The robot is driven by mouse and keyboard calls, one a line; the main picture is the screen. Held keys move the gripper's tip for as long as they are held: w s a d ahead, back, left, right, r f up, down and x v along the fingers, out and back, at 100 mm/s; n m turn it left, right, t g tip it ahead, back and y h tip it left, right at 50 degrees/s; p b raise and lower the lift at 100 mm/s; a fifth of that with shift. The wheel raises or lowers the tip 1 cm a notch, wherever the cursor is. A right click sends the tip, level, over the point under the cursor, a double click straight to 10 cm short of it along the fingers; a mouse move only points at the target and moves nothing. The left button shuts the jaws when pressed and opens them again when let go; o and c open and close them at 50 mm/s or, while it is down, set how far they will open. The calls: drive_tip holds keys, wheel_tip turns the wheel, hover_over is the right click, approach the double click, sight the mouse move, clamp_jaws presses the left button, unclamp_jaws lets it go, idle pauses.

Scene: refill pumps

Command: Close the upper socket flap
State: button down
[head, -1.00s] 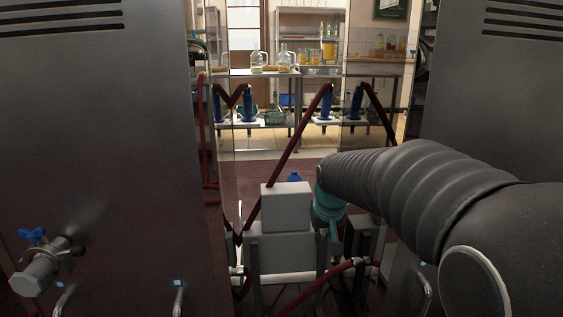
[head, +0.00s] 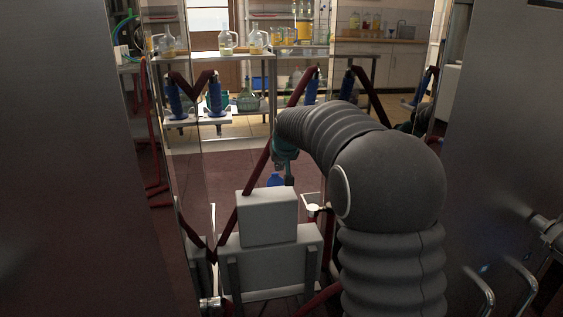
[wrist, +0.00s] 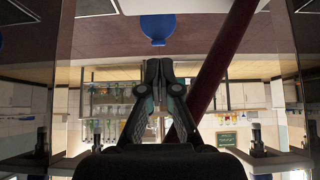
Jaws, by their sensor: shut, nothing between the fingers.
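A pale grey two-block housing (head: 268,218) stands low in the middle of the head view. A blue rounded part (head: 275,180) shows just behind its top; it may be the socket flap, but I cannot tell. A blue round part (wrist: 157,27) also shows in the wrist view, beyond and apart from the fingertips. My gripper (head: 289,180) is small and dark in the head view, near the blue part and partly hidden by my arm. In the wrist view my gripper (wrist: 158,66) has its fingertips together, with nothing held.
A dark red slanted bar (head: 263,170) runs close beside my gripper; a red bar (wrist: 212,75) also shows in the wrist view. A small pale piece (head: 313,206) sits right of the housing. Dark metal cabinets flank both sides. A bench (head: 220,57) stands behind.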

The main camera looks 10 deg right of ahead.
sight(275, 175)
drive_tip(key=shift+w+r+x, duration=0.15)
drive_tip(key=shift+x, duration=1.45)
drive_tip(key=shift+w+r+x, duration=0.1)
drive_tip(key=shift+w+x, duration=0.05)
drive_tip(key=shift+x, duration=1.45)
drive_tip(key=shift+w+r+x, duration=0.15)
drive_tip(key=shift+w+x, duration=0.05)
drive_tip(key=shift+x, duration=1.35)
drive_tip(key=shift+r+p, duration=0.15)
drive_tip(key=shift+p, duration=0.15)
